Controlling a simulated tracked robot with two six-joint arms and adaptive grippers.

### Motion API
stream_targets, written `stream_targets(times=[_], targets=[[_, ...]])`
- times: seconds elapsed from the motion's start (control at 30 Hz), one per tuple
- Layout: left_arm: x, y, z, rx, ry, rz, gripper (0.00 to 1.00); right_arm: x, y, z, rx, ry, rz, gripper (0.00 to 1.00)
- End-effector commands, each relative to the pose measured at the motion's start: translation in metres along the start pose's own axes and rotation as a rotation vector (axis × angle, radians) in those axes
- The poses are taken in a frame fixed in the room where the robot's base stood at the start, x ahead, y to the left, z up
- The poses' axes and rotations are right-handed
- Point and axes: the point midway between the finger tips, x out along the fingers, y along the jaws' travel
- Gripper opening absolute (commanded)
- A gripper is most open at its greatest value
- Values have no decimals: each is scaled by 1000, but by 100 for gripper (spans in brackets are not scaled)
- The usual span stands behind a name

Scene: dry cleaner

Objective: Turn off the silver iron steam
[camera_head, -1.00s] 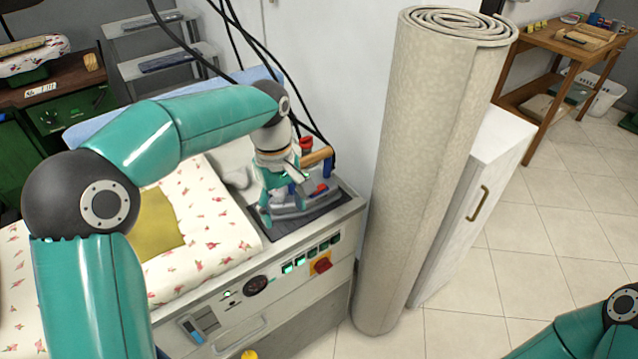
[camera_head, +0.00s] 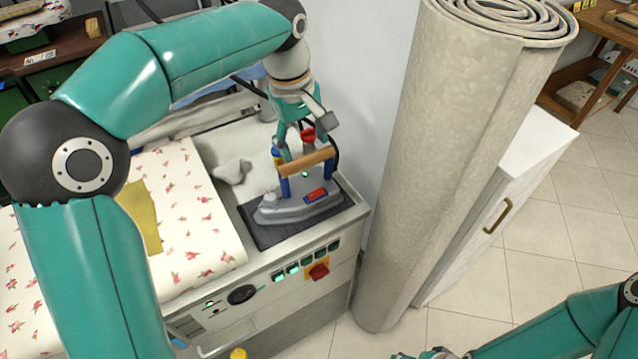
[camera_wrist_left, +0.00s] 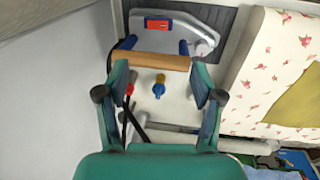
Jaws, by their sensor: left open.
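The silver iron (camera_head: 290,211) sits on a dark pad (camera_head: 264,236) on the ironing station. It has a wooden handle (camera_head: 318,158) on blue posts and a small red switch (camera_head: 316,194) on its body; the switch also shows in the left wrist view (camera_wrist_left: 158,25). I cannot tell the switch's position. My left gripper (camera_head: 296,150) is open and empty, its fingertips by the handle. In the left wrist view the wooden handle (camera_wrist_left: 155,61) runs across just ahead of the open fingers (camera_wrist_left: 160,75). My right gripper (camera_head: 435,354) is mostly cut off at the bottom edge.
The station's front panel has green-lit buttons and a red knob (camera_head: 318,272). A floral padded board (camera_head: 185,225) lies left of the iron. A tall rolled carpet (camera_head: 440,150) and a white cabinet (camera_head: 510,200) stand close on the right. Dark cables hang behind.

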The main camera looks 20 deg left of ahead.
Motion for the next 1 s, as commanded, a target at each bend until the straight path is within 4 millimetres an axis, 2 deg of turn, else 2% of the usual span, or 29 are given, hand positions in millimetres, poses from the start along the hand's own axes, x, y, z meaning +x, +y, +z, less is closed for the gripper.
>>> stream_targets(times=[0.4, 0.6, 0.8, 1.0], targets=[[88, 4, 3, 11, -5, -8, 67, 2, 1, 0, 0, 1, 0, 70], [126, 4, 3, 11, -4, -5, 67, 1, 0, 0, 0, 1, 0, 70], [147, 5, 3, 11, -3, -3, 67, 0, 0, 0, 0, 1, 0, 70], [153, 5, 3, 11, -3, -1, 67, 0, 0, 0, 0, 1, 0, 70]])
